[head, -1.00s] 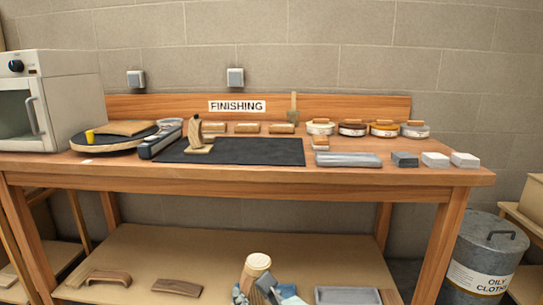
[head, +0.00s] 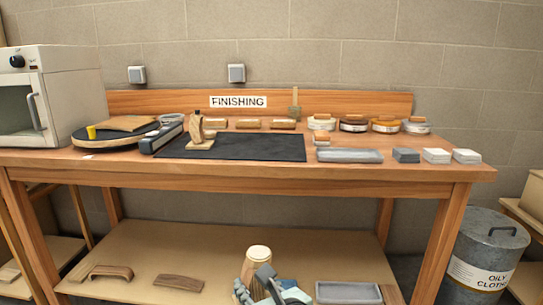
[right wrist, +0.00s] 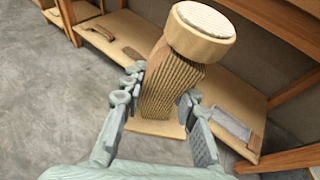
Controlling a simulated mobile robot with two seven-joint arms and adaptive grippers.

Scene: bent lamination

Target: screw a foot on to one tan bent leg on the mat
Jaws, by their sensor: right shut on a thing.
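A tan bent leg (head: 198,130) stands on the black mat (head: 250,147), at its left end, with a flat plate at its bottom and a small dark tip on top. My right gripper (right wrist: 162,92) is shut on another laminated tan leg (right wrist: 172,85), with a finger on each side of it. A round wooden foot (right wrist: 202,30) with a pale pad sits at that leg's near end; a square plate shows at its far end. The foot also shows low in the head view (head: 257,252), in front of the bench. My left gripper is out of view.
Several wooden blocks (head: 249,124) lie behind the mat, with lidded jars (head: 353,124) to their right. A grey tray (head: 349,156) and small blocks (head: 406,155) lie at the right. The mat's middle and right are clear. A lower shelf (head: 215,262) holds wooden pieces.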

